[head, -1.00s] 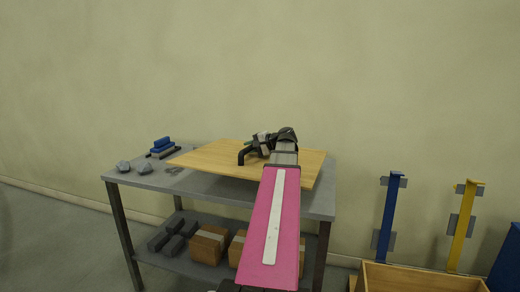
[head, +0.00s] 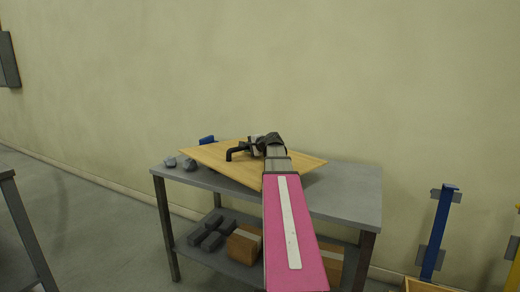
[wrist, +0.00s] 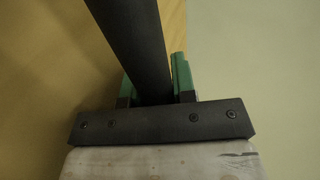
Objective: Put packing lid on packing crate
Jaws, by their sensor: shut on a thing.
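The packing lid (head: 215,152) is a flat light-wood panel with a dark bar handle (head: 238,150). It appears held above the grey table, slightly tilted in the head view. My gripper (head: 256,149) is shut on the handle. In the wrist view the green fingers (wrist: 155,85) sit on both sides of the dark handle (wrist: 135,40), with the wood panel (wrist: 60,60) beyond. The packing crate (head: 428,287) seems to be the wooden box at the bottom right of the head view; only a bit of its rim shows.
The grey table (head: 345,195) holds grey lumps (head: 189,164) and a blue block (head: 207,140) on top. Its lower shelf carries dark bars (head: 213,235) and cardboard boxes (head: 244,245). A blue post (head: 438,230) stands at right. Another table edge (head: 20,220) shows at left.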

